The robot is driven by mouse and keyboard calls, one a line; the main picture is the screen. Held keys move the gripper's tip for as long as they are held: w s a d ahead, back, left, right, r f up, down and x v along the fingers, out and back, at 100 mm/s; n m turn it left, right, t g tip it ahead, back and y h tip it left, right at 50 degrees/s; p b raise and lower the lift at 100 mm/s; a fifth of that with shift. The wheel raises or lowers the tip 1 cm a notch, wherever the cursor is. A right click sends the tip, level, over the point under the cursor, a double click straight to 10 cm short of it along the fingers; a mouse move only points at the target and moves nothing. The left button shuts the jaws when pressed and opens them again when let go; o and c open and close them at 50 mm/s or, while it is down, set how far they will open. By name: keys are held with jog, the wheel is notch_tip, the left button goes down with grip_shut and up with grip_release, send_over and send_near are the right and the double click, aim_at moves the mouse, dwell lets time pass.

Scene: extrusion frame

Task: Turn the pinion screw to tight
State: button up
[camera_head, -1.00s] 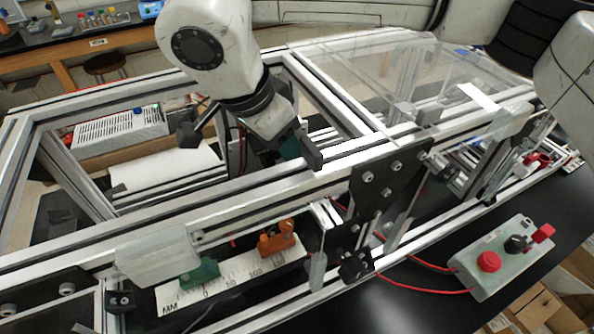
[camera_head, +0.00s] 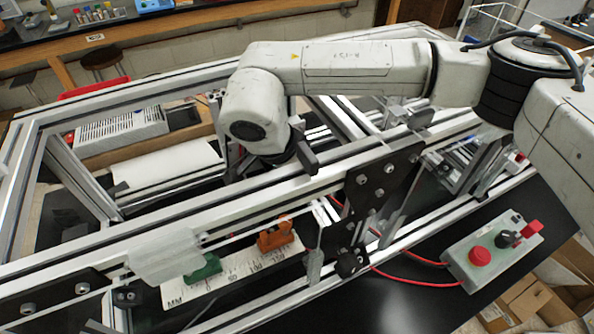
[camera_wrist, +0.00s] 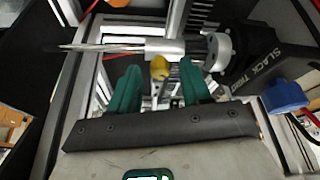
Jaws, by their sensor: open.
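In the wrist view a black plate (camera_wrist: 265,75) carries the words SLACK and TIGHT. Beside it is a round silver collar (camera_wrist: 219,52) with a horizontal silver shaft (camera_wrist: 165,49) running left. A small yellow knob (camera_wrist: 160,68) shows just below the shaft; I cannot tell for certain which part is the pinion screw. My gripper (camera_wrist: 161,76) is open, its green fingers on either side of the yellow knob, with visible gaps. In the head view the fingers are hidden behind my wrist and the frame's beam.
A blue part (camera_wrist: 285,97) sits right of my gripper. In the head view an aluminium beam (camera_head: 230,195) crosses in front of my wrist. A ruler (camera_head: 235,275) bears green (camera_head: 203,268) and orange (camera_head: 274,234) blocks. A control box (camera_head: 492,250) with a red button stands at right.

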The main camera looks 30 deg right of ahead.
jog(key=shift+c, duration=0.5)
grip_shut()
jog(key=shift+w+m+b, duration=0.1)
jog(key=shift+m+b, duration=0.3)
jog(key=shift+w+f+m+g+b, duration=0.1)
jog(key=shift+m+g+b, duration=0.6)
jog(key=shift+m, duration=0.4)
jog(key=m+g+b, duration=0.1)
jog(key=m, duration=0.2)
jog(key=shift+w+b, duration=0.15)
jog(key=shift+b, duration=0.15)
jog(key=m, duration=0.2)
jog(key=m+g, duration=0.1)
jog(key=m, duration=0.1)
jog(key=shift+w+g+y, duration=0.15)
jog(key=shift+g+y, duration=0.15)
jog(key=shift+y, duration=0.1)
jog(key=shift+w+d+m+g+y, duration=0.1)
jog(key=shift+m+g+y, duration=0.15)
jog(key=shift+m, duration=0.7)
jog(key=shift+d+m+g+y, duration=0.15)
jog(key=shift+m+g, duration=0.2)
jog(key=shift+m, duration=0.6)
jog(key=shift+a, duration=0.1)
